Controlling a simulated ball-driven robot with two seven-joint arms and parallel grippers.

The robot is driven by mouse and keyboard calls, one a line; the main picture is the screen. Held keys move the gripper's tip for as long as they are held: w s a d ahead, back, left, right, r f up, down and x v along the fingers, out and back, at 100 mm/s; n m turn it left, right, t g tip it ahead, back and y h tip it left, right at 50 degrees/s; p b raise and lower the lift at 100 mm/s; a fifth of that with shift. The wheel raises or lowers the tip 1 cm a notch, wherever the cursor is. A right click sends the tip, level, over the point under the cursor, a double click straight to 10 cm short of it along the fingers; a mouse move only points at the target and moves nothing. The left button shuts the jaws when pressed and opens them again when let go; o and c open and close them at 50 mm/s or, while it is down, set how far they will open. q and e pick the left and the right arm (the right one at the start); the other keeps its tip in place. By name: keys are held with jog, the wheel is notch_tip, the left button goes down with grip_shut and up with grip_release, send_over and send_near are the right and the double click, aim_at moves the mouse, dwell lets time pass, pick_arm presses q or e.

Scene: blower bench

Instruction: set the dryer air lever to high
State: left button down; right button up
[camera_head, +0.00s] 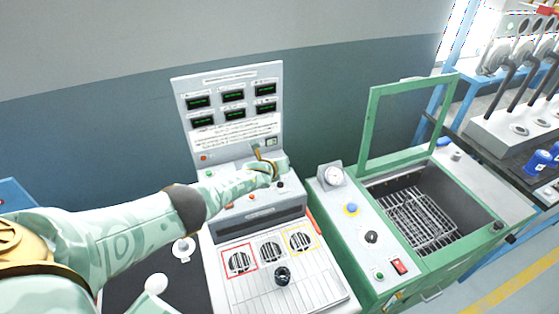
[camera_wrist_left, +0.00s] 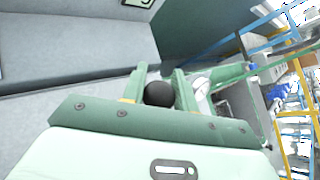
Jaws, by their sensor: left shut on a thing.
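My left arm reaches in from the left to the grey control bench (camera_head: 215,172), and my left gripper (camera_head: 268,160) is at its upper ledge, just below the display panel. In the left wrist view, the fingers of my left gripper (camera_wrist_left: 160,88) stand on both sides of a round black knob (camera_wrist_left: 158,93) and are shut on it. This knob looks like the end of the air lever; its stem and its setting are hidden by the gripper. My right gripper is not in view.
The upright panel (camera_head: 228,82) carries several small displays. Below are three round vents (camera_head: 270,251) and a black knob (camera_head: 282,276). To the right is a green-framed bin (camera_head: 372,112) with a wire rack (camera_head: 420,217) and an open lid. White round pieces (camera_head: 182,248) lie at the lower left.

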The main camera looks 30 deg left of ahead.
pick_arm(q)
jog(key=shift+a+f, duration=0.1)
jog(key=shift+a, duration=0.05)
dwell(0.6)
jog(key=c, duration=1.1)
grip_release()
jog(key=shift+w, duration=0.15)
jog(key=p+v, duration=1.2)
jog(key=v, duration=0.4)
jog(key=shift+a+r+p, duration=0.1)
jog(key=shift+r+p, duration=0.1)
jog(key=shift+p, duration=0.1)
